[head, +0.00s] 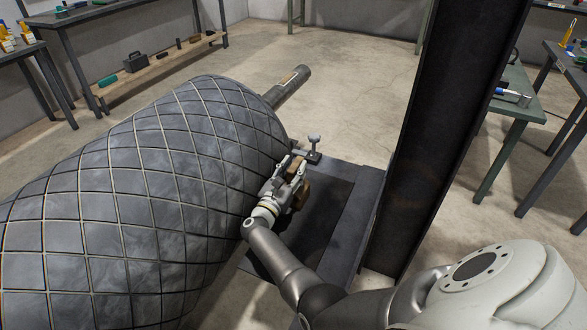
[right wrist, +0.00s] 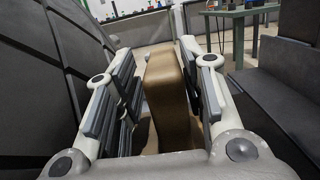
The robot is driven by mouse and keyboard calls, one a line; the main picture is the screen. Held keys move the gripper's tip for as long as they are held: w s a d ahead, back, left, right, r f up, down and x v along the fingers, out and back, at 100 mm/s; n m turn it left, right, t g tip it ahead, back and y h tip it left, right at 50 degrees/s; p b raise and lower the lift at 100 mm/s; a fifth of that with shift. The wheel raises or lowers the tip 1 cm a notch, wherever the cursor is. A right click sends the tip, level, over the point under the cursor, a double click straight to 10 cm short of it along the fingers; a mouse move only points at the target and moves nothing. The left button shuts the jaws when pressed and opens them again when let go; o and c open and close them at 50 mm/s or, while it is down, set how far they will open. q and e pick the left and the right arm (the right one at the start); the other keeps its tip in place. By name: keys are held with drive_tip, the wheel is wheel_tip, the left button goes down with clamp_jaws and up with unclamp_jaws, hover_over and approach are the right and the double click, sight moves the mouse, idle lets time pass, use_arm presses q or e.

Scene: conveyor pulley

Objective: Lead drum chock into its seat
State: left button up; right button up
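The drum (head: 140,190), a large grey cylinder with a diamond-pattern surface, fills the left of the head view. Its shaft (head: 290,84) sticks out at the far end. My right gripper (head: 294,176) is beside the drum's right side, above a dark plate (head: 355,205). The chock, a tan-brown block (head: 303,195), is at its fingers. In the right wrist view the chock (right wrist: 170,95) stands upright between the two finger pads, which look closed on it. Its lower end is hidden by the gripper, and the seat cannot be made out. My left gripper is out of view.
A dark steel column (head: 435,130) rises just right of the plate. Benches line the left, and a green table (head: 513,105) stands at right. The floor behind the drum is clear.

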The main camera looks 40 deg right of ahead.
sight(288, 177)
drive_tip(key=shift+s+a+f, duration=0.15)
drive_tip(key=shift+s+a, duration=0.05)
drive_tip(key=shift+a, duration=0.15)
drive_tip(key=shift+s+a, duration=0.1)
drive_tip(key=shift+a, duration=0.1)
drive_tip(key=shift+v, duration=0.85)
drive_tip(key=o, duration=0.6)
drive_tip(key=shift+c, duration=0.2)
drive_tip(key=shift+a, duration=0.15)
